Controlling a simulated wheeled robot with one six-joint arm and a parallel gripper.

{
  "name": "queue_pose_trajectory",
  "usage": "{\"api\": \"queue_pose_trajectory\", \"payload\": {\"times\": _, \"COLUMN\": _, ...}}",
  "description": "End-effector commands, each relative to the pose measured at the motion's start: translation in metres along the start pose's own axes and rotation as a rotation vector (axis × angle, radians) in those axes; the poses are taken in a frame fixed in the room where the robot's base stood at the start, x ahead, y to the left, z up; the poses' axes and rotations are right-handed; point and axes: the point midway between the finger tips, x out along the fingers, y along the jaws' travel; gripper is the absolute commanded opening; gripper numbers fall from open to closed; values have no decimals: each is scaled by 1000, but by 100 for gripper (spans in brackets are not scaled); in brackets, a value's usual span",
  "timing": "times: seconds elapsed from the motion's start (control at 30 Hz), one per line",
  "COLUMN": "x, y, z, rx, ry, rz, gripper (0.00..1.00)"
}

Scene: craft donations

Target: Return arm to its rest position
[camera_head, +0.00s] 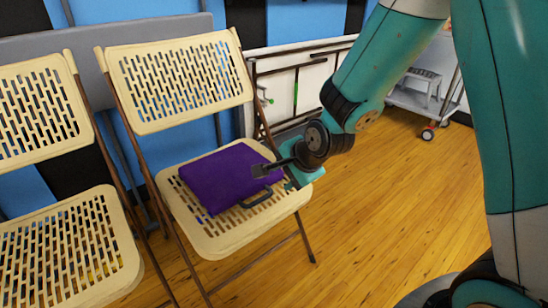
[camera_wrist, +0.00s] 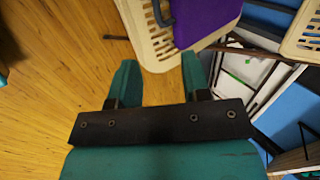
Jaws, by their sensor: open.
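My gripper (camera_head: 294,178) is at the front right edge of a cream folding chair (camera_head: 222,238) in the head view. In the wrist view my gripper (camera_wrist: 158,80) shows two teal fingers spread apart with nothing between them. A purple case (camera_head: 222,176) with a dark handle lies flat on the chair's seat, just left of my gripper. The purple case also shows in the wrist view (camera_wrist: 205,18), beyond the fingertips and apart from them. Part of the case's right side is hidden behind my gripper in the head view.
A second cream folding chair (camera_head: 62,250) stands at the left. A folded white table (camera_head: 310,82) leans by the blue and black wall. A grey wheeled cart (camera_head: 425,105) stands at the back right. The wood floor (camera_head: 375,215) between is clear.

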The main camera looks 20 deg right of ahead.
Motion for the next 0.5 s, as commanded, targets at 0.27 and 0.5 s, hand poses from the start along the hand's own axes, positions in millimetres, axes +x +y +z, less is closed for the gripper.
{"api": "queue_pose_trajectory", "payload": {"times": 0.27, "x": -22, "y": -3, "z": 18, "rx": -135, "ry": -51, "rz": 22, "gripper": 44}}
{"api": "queue_pose_trajectory", "payload": {"times": 0.5, "x": -121, "y": 19, "z": 93, "rx": -831, "ry": -324, "rz": 84, "gripper": 44}}
